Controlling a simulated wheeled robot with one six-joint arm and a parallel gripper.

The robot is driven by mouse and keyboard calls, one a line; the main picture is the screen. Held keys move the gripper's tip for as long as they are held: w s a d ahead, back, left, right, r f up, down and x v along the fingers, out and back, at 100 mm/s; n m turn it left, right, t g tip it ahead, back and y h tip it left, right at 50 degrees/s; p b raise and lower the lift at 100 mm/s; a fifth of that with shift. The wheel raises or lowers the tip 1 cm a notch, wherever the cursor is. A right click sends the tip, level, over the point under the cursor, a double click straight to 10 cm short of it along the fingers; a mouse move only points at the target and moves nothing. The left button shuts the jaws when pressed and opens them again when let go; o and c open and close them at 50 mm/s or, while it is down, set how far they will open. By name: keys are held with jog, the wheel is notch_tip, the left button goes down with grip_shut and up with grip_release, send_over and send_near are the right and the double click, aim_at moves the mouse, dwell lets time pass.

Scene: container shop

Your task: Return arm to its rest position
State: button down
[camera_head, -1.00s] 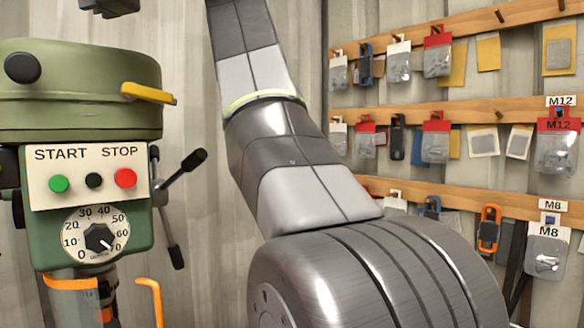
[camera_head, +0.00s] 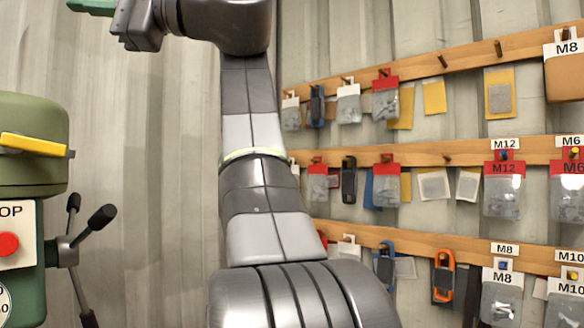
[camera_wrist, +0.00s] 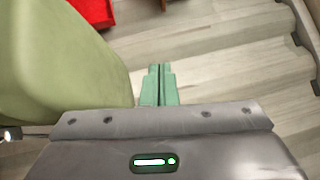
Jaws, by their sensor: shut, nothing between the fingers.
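My gripper (camera_wrist: 158,85) shows in the wrist view as two green fingers pressed together, with nothing between them. They hang above a pale plank floor (camera_wrist: 215,75). In the head view my gripper (camera_head: 90,6) shows at the top left as a green tip at the picture's edge. My arm rises through the middle of the head view and bends left at the top.
A green drill press (camera_head: 30,150) stands at the left, with black-knobbed handles (camera_head: 72,245). In the wrist view a rounded green body (camera_wrist: 60,50) is close at left. A red object (camera_wrist: 95,10) lies beyond. Wooden peg rails (camera_head: 440,158) with hanging packets line the right wall.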

jog(key=w+d+f, duration=0.1)
jog(key=w+d, duration=0.4)
jog(key=shift+w, duration=0.25)
jog(key=shift+r, duration=0.1)
